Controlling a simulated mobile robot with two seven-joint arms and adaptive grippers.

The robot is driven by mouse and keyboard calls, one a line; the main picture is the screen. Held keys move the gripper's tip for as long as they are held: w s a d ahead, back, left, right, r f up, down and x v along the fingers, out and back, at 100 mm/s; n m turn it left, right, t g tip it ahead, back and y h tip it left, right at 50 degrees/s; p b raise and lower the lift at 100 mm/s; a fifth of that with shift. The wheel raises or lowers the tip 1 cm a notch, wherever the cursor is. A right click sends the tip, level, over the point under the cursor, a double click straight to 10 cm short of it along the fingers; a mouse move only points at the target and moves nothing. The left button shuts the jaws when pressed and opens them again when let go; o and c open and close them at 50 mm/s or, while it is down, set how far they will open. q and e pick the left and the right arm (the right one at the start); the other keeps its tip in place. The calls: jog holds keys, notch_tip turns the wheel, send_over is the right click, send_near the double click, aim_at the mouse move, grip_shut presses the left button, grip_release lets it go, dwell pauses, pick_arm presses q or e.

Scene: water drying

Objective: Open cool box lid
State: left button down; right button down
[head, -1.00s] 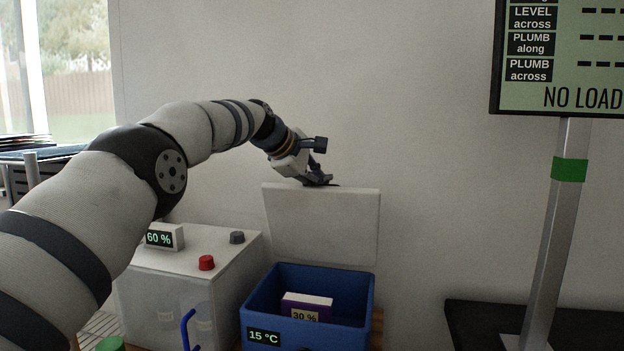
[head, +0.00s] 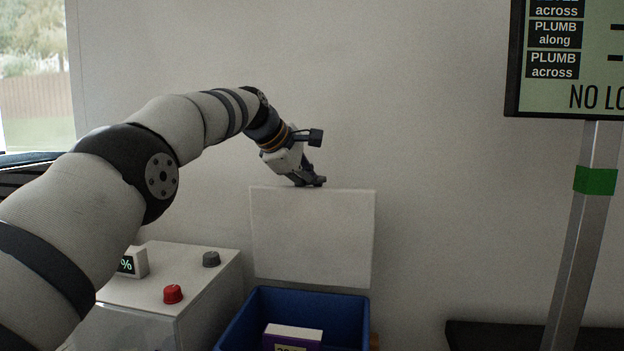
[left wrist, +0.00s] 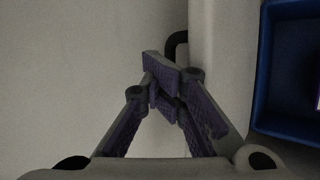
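The cool box (head: 360,320) is a blue open-topped bin at the bottom of the head view, and its rim shows at the right of the left wrist view (left wrist: 285,124). Its white lid (head: 312,238) stands upright behind it, so the box is open. My left gripper (head: 310,183) is at the lid's top edge. In the left wrist view its fingers (left wrist: 165,88) close together over a black handle (left wrist: 175,45) on the lid's edge (left wrist: 218,60); the fingers hide part of the handle. My right gripper is not in view.
A purple-and-white carton (head: 293,336) lies in the box. Left of it stands a white cabinet (head: 205,262) with a red knob (head: 173,294) and a grey knob (head: 211,259). A display on a metal post (head: 580,240) stands at right. A plain wall is close behind the lid.

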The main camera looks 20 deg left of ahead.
aim_at(314, 202)
pick_arm(q)
jog(key=shift+g, duration=0.5)
notch_tip(314, 202, down, 5)
jog(key=shift+s+d+r, duration=0.1)
jog(key=shift+r, duration=0.05)
jog(key=c, duration=2)
grip_release()
jog(key=shift+o, duration=0.2)
jog(key=s+a+r+t, duration=0.1)
jog(key=s+a+r, duration=0.2)
jog(key=s+r, duration=0.5)
notch_tip(314, 202, up, 4)
jog(key=shift+s+r, duration=0.2)
jog(key=shift+r, duration=0.05)
